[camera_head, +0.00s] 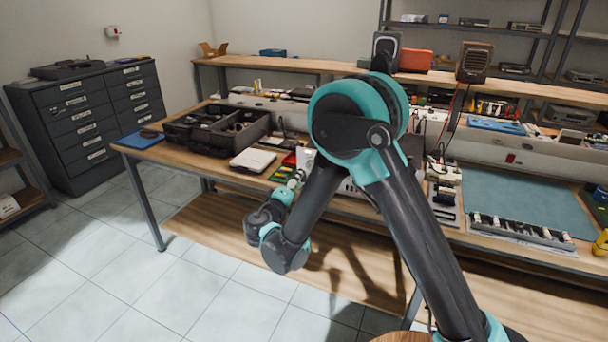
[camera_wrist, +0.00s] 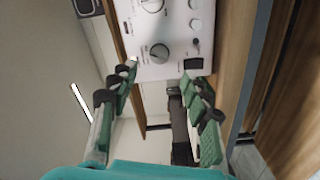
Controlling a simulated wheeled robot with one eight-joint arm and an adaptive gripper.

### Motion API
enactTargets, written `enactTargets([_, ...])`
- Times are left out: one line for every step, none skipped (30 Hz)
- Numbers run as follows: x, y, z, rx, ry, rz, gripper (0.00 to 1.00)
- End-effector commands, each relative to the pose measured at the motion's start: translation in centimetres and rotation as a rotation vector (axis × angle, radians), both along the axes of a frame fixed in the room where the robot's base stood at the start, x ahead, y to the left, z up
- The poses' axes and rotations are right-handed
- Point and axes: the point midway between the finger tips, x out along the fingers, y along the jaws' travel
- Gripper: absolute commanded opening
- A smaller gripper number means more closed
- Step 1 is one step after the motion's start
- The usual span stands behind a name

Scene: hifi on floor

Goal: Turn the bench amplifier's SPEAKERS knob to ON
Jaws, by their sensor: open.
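In the wrist view the bench amplifier (camera_wrist: 176,35) shows a pale front panel, turned sideways in the picture. A large round grey knob (camera_wrist: 159,53) with a pointer mark sits on it, with another large knob (camera_wrist: 152,5) above. The labels are too small to read, so I cannot tell which is the SPEAKERS knob. My gripper (camera_wrist: 160,75) is open and empty, its green-padded fingers either side of the lower large knob and apparently short of it. In the head view my arm hides most of the amplifier.
Two small knobs (camera_wrist: 195,24) and a black switch (camera_wrist: 193,64) are beside the large knobs. The wooden workbench (camera_head: 150,152) holds a black organiser case (camera_head: 215,128), a white box (camera_head: 253,160) and a blue-green mat (camera_head: 520,195). The tiled floor in front is clear.

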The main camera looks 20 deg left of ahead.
Motion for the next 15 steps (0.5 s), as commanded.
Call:
enactTargets([-1.1, 0.2, 0.0, 0.0, 0.0, 0.003, 0.48])
enactTargets([-1.6, 0.3, 0.0, 0.0, 0.0, 0.003, 0.48])
enactTargets([-2.2, 0.3, 0.0, 0.0, 0.0, 0.002, 0.48])
enactTargets([-2.6, 0.3, 0.0, 0.0, 0.0, 0.002, 0.48])
enactTargets([-3.0, 0.3, 0.0, 0.0, 0.0, 0.002, 0.48])
enactTargets([-3.5, 0.4, 0.0, 0.0, 0.0, 0.002, 0.48])
enactTargets([-3.8, 0.4, 0.0, 0.0, 0.001, 0.001, 0.48])
enactTargets([-4.0, 0.4, 0.0, 0.0, 0.001, 0.001, 0.48])
enactTargets([-4.2, 0.4, 0.0, 0.0, 0.0, 0.0, 0.48])
enactTargets([-4.3, 0.4, 0.0, 0.0, 0.0, 0.0, 0.48])
enactTargets([-4.5, 0.4, 0.0, 0.0, 0.0, 0.0, 0.48])
enactTargets([-4.6, 0.4, 0.0, 0.0, 0.0, 0.0, 0.48])
enactTargets([-4.6, 0.4, 0.0, 0.0, 0.0, 0.0, 0.48])
enactTargets([-4.6, 0.4, 0.0, 0.0, 0.0, 0.0, 0.48])
enactTargets([-4.6, 0.4, 0.0, 0.0, 0.0, 0.0, 0.48])
